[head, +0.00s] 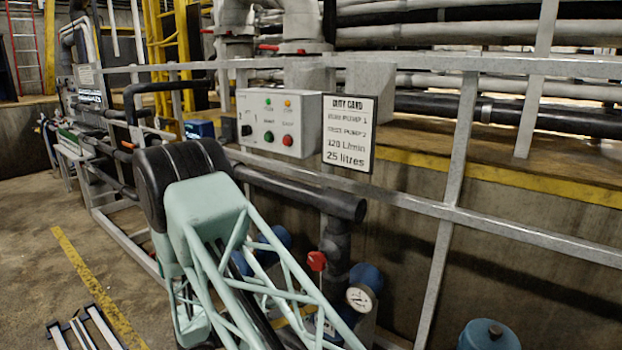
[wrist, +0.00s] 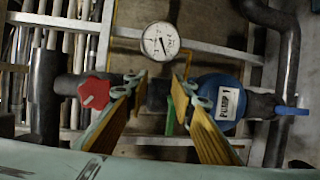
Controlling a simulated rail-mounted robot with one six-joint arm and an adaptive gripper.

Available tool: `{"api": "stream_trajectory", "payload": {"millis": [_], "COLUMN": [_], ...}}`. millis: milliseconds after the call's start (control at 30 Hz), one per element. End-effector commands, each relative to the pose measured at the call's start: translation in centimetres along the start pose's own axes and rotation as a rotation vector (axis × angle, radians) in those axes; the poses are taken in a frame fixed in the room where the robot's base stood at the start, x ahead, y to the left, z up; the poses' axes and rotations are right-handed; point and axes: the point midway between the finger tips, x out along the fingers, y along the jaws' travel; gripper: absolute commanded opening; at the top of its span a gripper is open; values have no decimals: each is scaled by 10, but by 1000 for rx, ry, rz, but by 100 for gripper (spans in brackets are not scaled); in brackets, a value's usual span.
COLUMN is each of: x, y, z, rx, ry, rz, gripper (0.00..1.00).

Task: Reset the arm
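My arm (head: 205,215), mint green with a lattice link and a black joint cover, stands folded in the lower middle of the head view, in front of the railing. My gripper (wrist: 160,78) shows in the wrist view, with its two yellow-padded fingers apart and nothing between the tips. Its fingers point toward the pipework, below a round white gauge (wrist: 160,41). In the head view the gripper itself cannot be made out.
A red valve handle (wrist: 94,93) is left of the fingers and a blue pump labelled PUMP 1 (wrist: 220,100) right. A grey control box (head: 280,122) and a duty card (head: 348,133) hang on the metal railing (head: 455,170). Open floor (head: 40,270) lies at left.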

Motion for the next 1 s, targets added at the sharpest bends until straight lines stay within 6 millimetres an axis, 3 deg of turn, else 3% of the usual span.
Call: {"api": "stream_trajectory", "payload": {"millis": [400,1000], "x": [28,53], "y": [67,144], "z": [51,135], "rx": [1,17], "ry": [-142,-306], "rz": [-102,-276], "gripper": [23,23]}}
